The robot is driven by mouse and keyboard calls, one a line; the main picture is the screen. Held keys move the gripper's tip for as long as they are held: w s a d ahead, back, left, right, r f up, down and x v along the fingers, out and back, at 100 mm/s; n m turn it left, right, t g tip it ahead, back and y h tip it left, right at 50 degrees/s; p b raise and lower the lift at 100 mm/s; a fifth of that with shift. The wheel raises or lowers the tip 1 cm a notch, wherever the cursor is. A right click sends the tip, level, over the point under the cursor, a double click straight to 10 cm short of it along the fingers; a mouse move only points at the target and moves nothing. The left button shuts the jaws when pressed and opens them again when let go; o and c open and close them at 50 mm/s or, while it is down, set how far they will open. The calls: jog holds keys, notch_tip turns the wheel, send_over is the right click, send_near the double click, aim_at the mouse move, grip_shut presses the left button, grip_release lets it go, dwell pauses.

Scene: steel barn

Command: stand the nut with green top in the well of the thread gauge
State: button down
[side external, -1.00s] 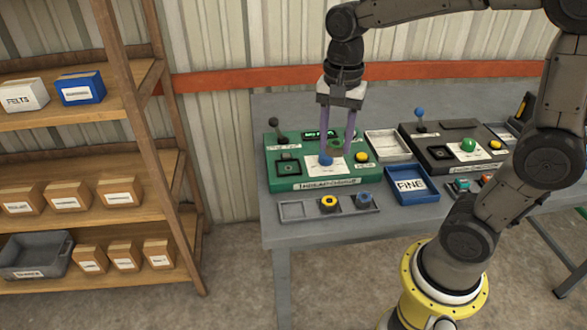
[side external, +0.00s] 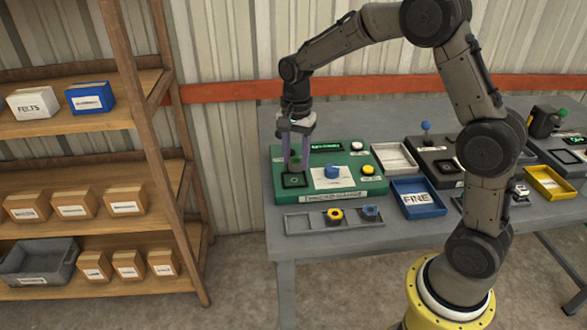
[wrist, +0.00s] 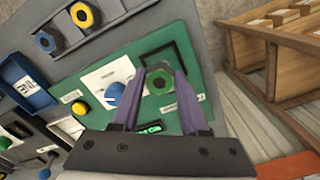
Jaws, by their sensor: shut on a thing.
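The nut with green top (wrist: 158,82) is between my fingertips in the wrist view, a grey hex body with a green ring around a dark hole. My gripper (side external: 296,168) is shut on it; in the side view the fingers largely hide it. The green thread gauge (side external: 352,188) lies on the table. Its well is a black square (side external: 294,181) at the gauge's left, just below and in front of my fingertips; it also shows beyond the nut in the wrist view (wrist: 181,49). The nut appears above the well's rear edge; the exact height is unclear.
A blue knob (side external: 332,172) stands on the gauge's white card, right of my gripper. In front, a grey rack (side external: 297,223) holds a yellow nut (side external: 334,215) and a blue nut (side external: 370,211). A blue FINE tray (side external: 417,199) and a dark gauge (side external: 433,150) are to the right.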

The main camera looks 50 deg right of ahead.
aim_at(294, 160)
jog(key=shift+w+f, duration=0.3)
jog(key=shift+f, duration=0.05)
jog(key=shift+w+f, duration=0.15)
jog(key=shift+f, duration=1.55)
jog(key=shift+f, duration=0.1)
jog(key=shift+c, duration=2.1)
grip_release()
